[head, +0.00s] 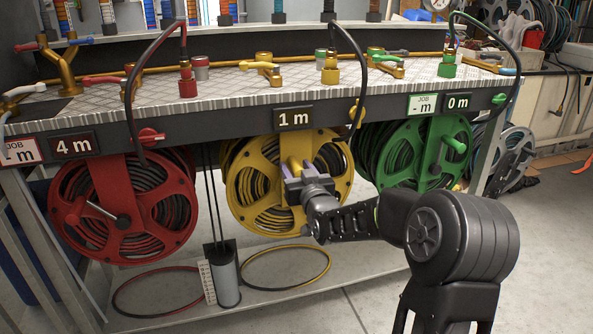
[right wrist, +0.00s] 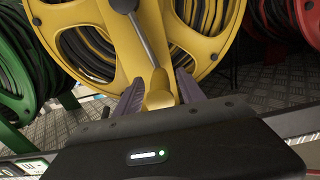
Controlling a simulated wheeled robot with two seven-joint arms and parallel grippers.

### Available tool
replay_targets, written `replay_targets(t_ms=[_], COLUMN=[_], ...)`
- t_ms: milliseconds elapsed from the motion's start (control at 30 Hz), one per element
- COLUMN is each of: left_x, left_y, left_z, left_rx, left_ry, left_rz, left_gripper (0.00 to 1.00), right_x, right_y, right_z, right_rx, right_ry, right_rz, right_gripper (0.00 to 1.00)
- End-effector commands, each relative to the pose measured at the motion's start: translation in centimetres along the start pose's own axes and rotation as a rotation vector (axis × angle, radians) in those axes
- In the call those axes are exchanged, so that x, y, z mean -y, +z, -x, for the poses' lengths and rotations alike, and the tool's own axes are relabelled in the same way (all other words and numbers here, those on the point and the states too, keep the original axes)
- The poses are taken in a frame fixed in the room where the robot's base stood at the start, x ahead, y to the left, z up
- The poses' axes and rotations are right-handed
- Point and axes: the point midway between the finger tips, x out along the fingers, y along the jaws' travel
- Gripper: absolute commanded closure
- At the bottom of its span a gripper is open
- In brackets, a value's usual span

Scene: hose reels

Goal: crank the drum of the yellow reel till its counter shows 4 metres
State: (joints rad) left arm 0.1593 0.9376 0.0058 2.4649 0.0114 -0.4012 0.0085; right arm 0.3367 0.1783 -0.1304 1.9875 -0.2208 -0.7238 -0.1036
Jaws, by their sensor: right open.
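The yellow reel (head: 250,205) hangs in the middle under the bench, with dark hose wound on its drum. Its counter (head: 294,117) reads 1 m. My right gripper (head: 292,180) is in front of the drum. In the right wrist view the grey crank arm (right wrist: 146,40) of the reel runs to a yellow crank knob (right wrist: 160,92). The open fingers of my right gripper (right wrist: 159,92) stand on either side of this knob. I cannot tell whether they touch it. In the head view my gripper hides most of the crank. My left gripper is not in view.
A red reel (head: 65,197) with a 4 m counter (head: 75,145) is on the left. A green reel (head: 437,178) with a 0 m counter (head: 458,103) is close on the right. A grey cylinder (head: 226,278) and hose loops are on the low shelf (head: 180,316).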

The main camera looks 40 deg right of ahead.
Motion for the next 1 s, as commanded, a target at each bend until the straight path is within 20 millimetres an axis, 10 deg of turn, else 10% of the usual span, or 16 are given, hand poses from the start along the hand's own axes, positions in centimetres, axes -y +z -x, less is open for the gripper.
replay_targets(t_ms=[667, 1000], left_x=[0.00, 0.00], left_y=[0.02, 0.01], left_z=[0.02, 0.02], left_rx=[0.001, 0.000], left_ry=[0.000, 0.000], left_rz=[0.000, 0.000], left_gripper=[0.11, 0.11], right_x=[-0.01, 0.00], right_y=[0.02, 0.04], right_z=[0.05, 0.06], right_rx=[0.001, 0.001], right_ry=[0.000, 0.000], right_rz=[0.000, 0.000], right_gripper=[1.00, 1.00])
